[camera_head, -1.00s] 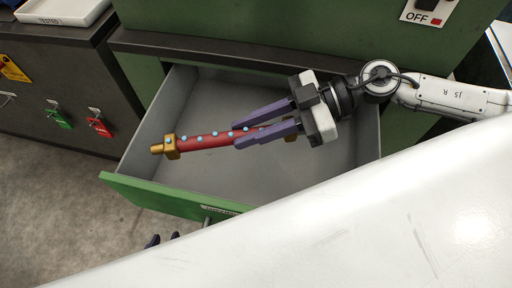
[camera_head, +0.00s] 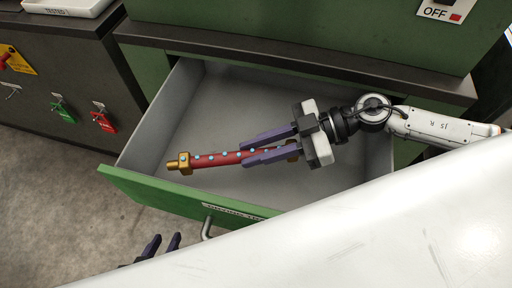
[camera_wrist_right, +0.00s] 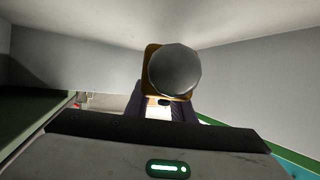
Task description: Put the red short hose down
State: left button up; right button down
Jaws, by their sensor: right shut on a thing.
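The red short hose (camera_head: 222,159) has brass end fittings and a row of pale blue dots. It lies roughly level across the view, over or in the open drawer. My right gripper (camera_head: 246,149) is shut on the hose near its right end, its purple fingers along it. In the right wrist view a round dark end (camera_wrist_right: 174,72) with a brass collar fills the middle, in front of the fingers. I cannot tell whether the hose touches the drawer floor. My left gripper (camera_head: 163,244) shows only purple fingertips at the bottom edge, apart and with nothing seen between them.
The open drawer (camera_head: 160,125) has grey walls, a green front (camera_head: 150,192) and a handle (camera_head: 207,228); it is otherwise empty. A large white surface (camera_head: 400,220) covers the lower right. A dark cabinet (camera_head: 60,75) with green and red tags stands at left.

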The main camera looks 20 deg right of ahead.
aim_at(291, 139)
jog(key=shift+f, duration=0.4)
jog(key=c, duration=1.5)
grip_release()
jog(key=shift+c, duration=0.2)
jog(key=shift+r, duration=0.5)
jog(key=v, duration=0.7)
jog(key=shift+d+r, duration=0.2)
jog(key=shift+d, duration=0.05)
